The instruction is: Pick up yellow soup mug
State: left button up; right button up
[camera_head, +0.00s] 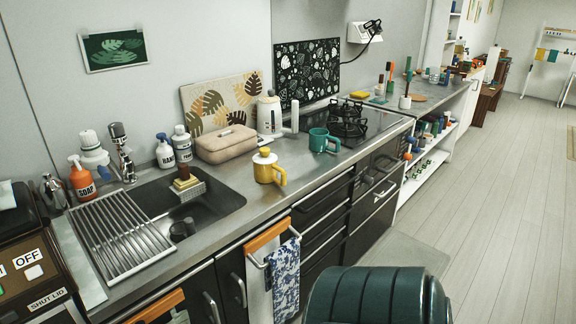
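The yellow soup mug (265,168) stands upright on the steel counter, just right of the sink and near the counter's front edge. It has a pale lid with a yellow knob on top, and its handle points right. A teal mug (319,140) stands behind it to the right. Neither of my grippers shows in the head view. The mug is in plain sight, with nothing in front of it.
A sink (205,199) with a drying rack (119,233) lies left of the mug. A beige bread box (226,144) and white kettle (269,115) stand behind it. A patterned towel (286,278) hangs below. A dark green rounded object (377,296) fills the bottom foreground.

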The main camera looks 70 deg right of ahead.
aim_at(263, 174)
jog(key=z, duration=2)
jog(key=i+z, duration=0.25)
jog(key=z, duration=0.2)
jog(key=i+z, duration=0.2)
jog(key=z, duration=0.3)
